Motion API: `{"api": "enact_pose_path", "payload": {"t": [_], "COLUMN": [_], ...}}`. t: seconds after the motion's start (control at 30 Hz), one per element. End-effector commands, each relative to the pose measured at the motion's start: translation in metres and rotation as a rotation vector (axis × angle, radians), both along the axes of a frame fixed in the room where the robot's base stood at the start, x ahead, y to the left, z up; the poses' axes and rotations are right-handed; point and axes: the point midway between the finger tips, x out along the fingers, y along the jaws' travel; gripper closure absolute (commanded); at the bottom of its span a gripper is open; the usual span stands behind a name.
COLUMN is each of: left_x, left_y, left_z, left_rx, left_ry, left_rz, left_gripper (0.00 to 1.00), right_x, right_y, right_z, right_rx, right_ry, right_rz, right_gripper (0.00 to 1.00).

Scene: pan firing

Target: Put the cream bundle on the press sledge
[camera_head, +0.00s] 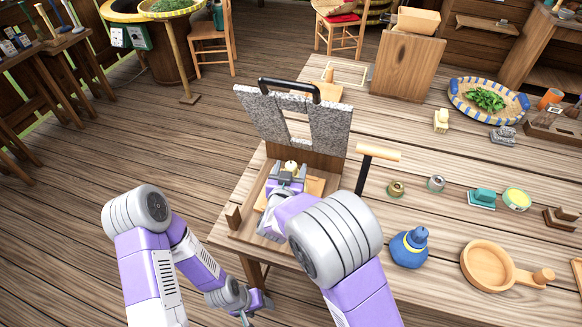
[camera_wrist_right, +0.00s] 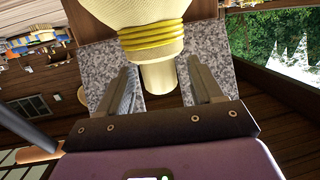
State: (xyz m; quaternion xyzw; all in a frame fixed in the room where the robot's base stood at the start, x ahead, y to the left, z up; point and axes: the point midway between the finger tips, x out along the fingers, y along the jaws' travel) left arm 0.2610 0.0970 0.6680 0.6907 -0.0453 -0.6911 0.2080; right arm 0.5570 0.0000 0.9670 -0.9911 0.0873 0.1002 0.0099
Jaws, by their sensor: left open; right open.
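The cream bundle (camera_head: 291,165) shows as a small pale knob at the press. In the right wrist view the cream bundle (camera_wrist_right: 157,20) is large, with yellow bands and a narrow neck. My right gripper (camera_head: 289,174) is open, its fingers on either side of the neck with gaps visible; the fingers also show in the right wrist view (camera_wrist_right: 160,80). The press has a wooden bed (camera_head: 315,187), apparently the sledge, below an upright speckled stone plate (camera_head: 262,117). The bundle is at this bed; its contact is hidden. My left gripper (camera_head: 248,311) is open and empty, low beside the table.
A T-shaped wooden handle (camera_head: 379,152) stands right of the press. A blue bottle (camera_head: 410,247) and a wooden pan (camera_head: 488,266) stand at the front right. A small cream-yellow item (camera_head: 441,120) and a basket of greens (camera_head: 488,100) are farther back.

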Motion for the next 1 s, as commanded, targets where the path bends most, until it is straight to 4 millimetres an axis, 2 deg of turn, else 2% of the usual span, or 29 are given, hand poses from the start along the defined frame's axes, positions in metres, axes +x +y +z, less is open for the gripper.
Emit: {"api": "enact_pose_path", "payload": {"t": [0.3,0.5,0.7,1.0], "left_x": [0.000,0.000,0.000,0.000], "left_y": [0.000,0.000,0.000,0.000], "left_z": [0.011,0.014,0.015,0.015], "left_rx": [0.000,0.000,0.000,0.000], "left_ry": [0.000,0.000,0.000,0.000], "left_rz": [0.000,0.000,0.000,0.000], "left_gripper": [0.37,0.37,0.37,0.37], "right_x": [-0.067,-0.095,-0.104,-0.104], "right_y": [0.013,0.018,0.019,0.018], "right_z": [0.015,0.021,0.022,0.022], "right_rx": [-0.001,-0.001,-0.001,-0.001], "right_ry": [0.000,-0.001,-0.001,-0.001], "right_rz": [0.004,0.003,0.001,0.001], "right_gripper": [0.34,0.34,0.34,0.34]}}
